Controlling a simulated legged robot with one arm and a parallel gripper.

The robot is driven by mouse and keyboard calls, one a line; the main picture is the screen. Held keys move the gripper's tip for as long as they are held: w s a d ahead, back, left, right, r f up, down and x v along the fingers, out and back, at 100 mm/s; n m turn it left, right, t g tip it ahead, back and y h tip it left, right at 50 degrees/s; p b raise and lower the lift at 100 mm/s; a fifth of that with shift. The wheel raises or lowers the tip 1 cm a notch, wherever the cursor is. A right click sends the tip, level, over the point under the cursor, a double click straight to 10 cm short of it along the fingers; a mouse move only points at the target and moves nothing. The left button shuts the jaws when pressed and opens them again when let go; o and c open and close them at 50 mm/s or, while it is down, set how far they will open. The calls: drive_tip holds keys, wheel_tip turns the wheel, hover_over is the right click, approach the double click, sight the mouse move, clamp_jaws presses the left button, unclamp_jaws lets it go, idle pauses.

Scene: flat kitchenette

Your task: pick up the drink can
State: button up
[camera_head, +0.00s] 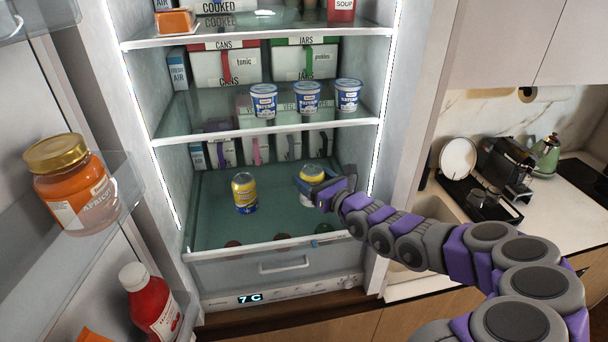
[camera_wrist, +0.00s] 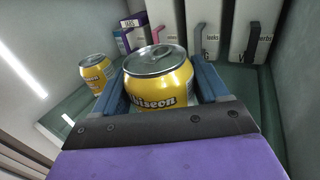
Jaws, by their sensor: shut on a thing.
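A yellow drink can (camera_wrist: 158,84) with a silver top stands between the two blue fingers of my gripper (camera_wrist: 165,95) in the wrist view. The fingers are shut on its sides. In the head view this can (camera_head: 311,173) is at the right of the fridge's lowest glass shelf, partly hidden by my gripper (camera_head: 322,188). I cannot tell whether the can touches the shelf. A second yellow can with a blue lower part (camera_head: 244,193) stands upright on the same shelf to the left. It also shows at the left of the wrist view (camera_wrist: 96,73).
The shelf above (camera_head: 220,133) carries several blue-and-white cups (camera_head: 306,98) and labelled bins (camera_head: 225,68). White bins (camera_head: 256,147) stand behind the cans. The open door at left holds an apricot jar (camera_head: 75,185) and a red bottle (camera_head: 152,302). The front-left shelf area is mostly clear.

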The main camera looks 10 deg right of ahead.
drive_tip(key=r+b+v, duration=0.1)
drive_tip(key=v, duration=0.9)
drive_tip(key=shift+s+a, duration=0.3)
drive_tip(key=shift+s, duration=0.15)
